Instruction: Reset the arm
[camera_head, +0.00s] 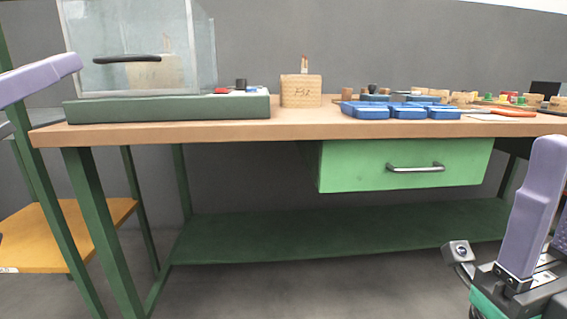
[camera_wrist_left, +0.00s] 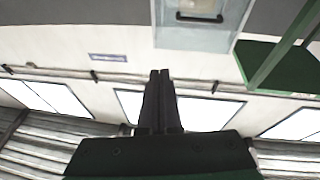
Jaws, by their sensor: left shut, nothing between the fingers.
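My left gripper (camera_wrist_left: 160,73) shows in the left wrist view. Its two black fingers lie together, shut, with nothing between them. It points toward a pale wall or ceiling surface and touches nothing that I can see. In the head view a purple link of my left arm comes in at the left edge, and the left gripper's fingers do not show there. Another purple link of mine, with a black and green part and a small camera, stands at the lower right. No right fingers show.
A wooden-topped bench (camera_head: 290,118) has a glass case (camera_head: 205,55) on a green base (camera_head: 170,108), a wooden block (camera_head: 300,92), blue trays (camera_head: 407,113) and several small parts. Below are a green drawer (camera_head: 350,170) and shelf (camera_head: 340,235). A yellow-topped stand (camera_head: 60,240) is at the left.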

